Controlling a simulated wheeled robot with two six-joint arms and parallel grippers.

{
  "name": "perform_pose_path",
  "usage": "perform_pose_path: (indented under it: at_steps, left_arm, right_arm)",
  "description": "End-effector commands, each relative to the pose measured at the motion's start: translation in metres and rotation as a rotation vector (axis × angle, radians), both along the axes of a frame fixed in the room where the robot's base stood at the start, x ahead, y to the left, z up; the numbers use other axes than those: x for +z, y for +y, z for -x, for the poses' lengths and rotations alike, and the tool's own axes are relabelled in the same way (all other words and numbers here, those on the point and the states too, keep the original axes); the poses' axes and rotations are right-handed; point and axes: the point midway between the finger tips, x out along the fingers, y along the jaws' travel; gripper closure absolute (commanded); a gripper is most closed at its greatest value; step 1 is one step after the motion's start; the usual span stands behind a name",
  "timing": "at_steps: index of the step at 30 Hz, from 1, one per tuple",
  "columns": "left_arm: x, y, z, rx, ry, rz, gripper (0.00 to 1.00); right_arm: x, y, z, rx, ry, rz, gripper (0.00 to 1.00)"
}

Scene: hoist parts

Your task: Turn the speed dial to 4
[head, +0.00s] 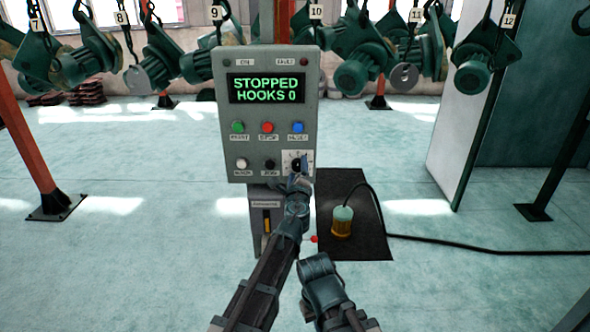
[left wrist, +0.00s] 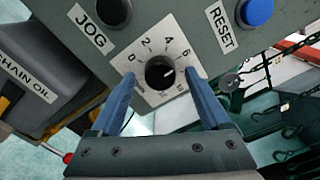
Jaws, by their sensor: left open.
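The speed dial (head: 297,165) is a black round knob on a white square plate at the lower right of the control panel's face. In the left wrist view the knob (left wrist: 160,72) sits among the numbers 0, 2, 4 and 6. Its white pointer mark slants up and to the right, past 4 and roughly toward 6. My left gripper (left wrist: 165,98) is open, its two blue fingers on either side of the dial plate; I cannot tell if they touch it. In the head view my left gripper (head: 299,176) partly covers the dial.
The grey control panel (head: 310,100) reads STOPPED, HOOKS 0. Green hoists hang behind; much floor is clear.

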Motion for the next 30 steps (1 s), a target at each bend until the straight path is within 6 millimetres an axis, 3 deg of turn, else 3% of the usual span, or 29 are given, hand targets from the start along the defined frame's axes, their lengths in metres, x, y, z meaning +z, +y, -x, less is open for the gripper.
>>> perform_pose_path:
  at_steps: [8,21,30]
  left_arm:
    - [0.0000,-0.0002,-0.0016,0.000,0.000,0.000,0.20]
    - [0.0000,0.0000,-0.0014,0.000,0.000,0.000,0.99]
    - [-0.0001,0.0000,-0.0014,0.001,0.000,0.004,1.00]
  right_arm:
    - [0.0000,0.0000,0.0001,0.000,0.000,0.000,1.00]
    - [0.0000,0.0000,0.0001,0.000,0.000,0.000,1.00]
    - [-0.0001,0.0000,0.0001,0.000,0.000,0.000,1.00]
